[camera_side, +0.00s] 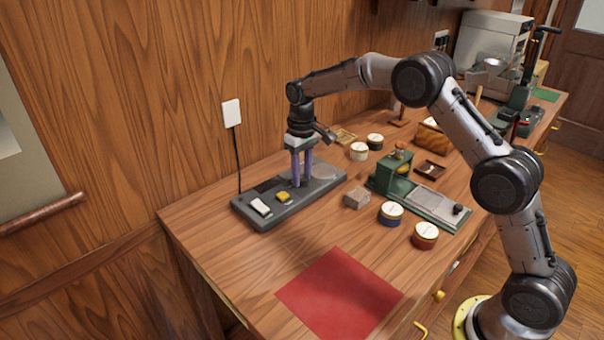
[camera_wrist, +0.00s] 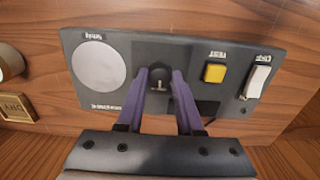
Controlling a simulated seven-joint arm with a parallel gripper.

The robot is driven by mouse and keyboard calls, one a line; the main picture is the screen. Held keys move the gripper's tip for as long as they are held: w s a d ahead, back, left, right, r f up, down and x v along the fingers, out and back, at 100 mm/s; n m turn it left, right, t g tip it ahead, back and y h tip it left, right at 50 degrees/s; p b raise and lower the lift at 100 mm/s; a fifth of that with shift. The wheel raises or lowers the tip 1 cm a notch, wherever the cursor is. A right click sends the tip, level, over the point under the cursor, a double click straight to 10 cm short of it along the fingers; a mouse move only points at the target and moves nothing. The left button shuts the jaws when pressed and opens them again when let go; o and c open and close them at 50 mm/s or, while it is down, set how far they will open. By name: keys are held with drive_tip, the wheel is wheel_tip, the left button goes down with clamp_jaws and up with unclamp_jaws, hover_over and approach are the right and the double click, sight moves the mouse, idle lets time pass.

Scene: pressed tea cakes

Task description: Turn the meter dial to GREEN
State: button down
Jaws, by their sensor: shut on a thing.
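The meter (camera_side: 262,218) is a dark grey flat panel on the wooden bench by the wall; it also fills the upper middle of the wrist view (camera_wrist: 210,45). Its dial (camera_wrist: 158,84) is a small dark knob between a pale round plate (camera_wrist: 98,64) and a yellow button (camera_wrist: 215,72). A white switch (camera_wrist: 257,81) sits at the panel's end. My gripper (camera_side: 297,183) points down with its purple fingers on either side of the dial, shut on it. The fingers hide the dial in the side view. I cannot make out a green mark or the dial's setting.
A small greyish block (camera_side: 357,198) and a green press (camera_side: 392,172) stand right of the meter. Blue (camera_side: 391,213) and red (camera_side: 425,236) tins stand farther right. A red mat (camera_side: 340,295) lies in front. A black cord (camera_side: 237,160) runs down the wall behind.

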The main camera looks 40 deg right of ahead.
sight(302, 178)
drive_tip(key=shift+m, duration=0.4)
drive_tip(key=c, duration=0.5)
unclamp_jaws()
drive_tip(key=shift+c, duration=0.2)
wheel_tip(302, 178, up, 14)
idle(0.3)
